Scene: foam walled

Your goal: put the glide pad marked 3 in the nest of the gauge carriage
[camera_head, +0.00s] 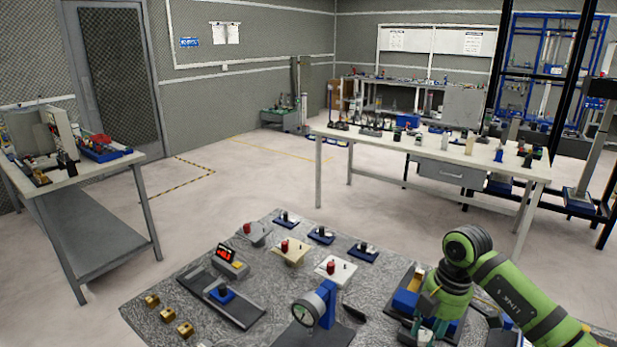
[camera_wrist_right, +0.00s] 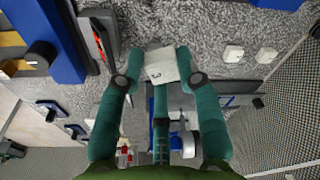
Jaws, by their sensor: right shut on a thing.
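A small white pad (camera_wrist_right: 160,66) with a dark mark that reads as a 3 is between the fingertips of my right gripper (camera_wrist_right: 158,76) in the right wrist view. The gripper is shut on it and holds it over the grey speckled table. In the head view my right gripper (camera_head: 430,328) points down at the table's right side, and the pad is hidden there. A blue block on a dark flat rail (camera_head: 240,310), left of the dial gauge (camera_head: 303,311), looks like the gauge carriage; its nest cannot be made out. My left gripper is not in view.
Two more white pads (camera_wrist_right: 234,53) lie on the table in the wrist view. A blue and yellow fixture (camera_head: 405,300) stands close beside the right gripper. A red display box (camera_head: 230,264), brass blocks (camera_head: 168,315) and several knobbed fixtures (camera_head: 290,251) occupy the table.

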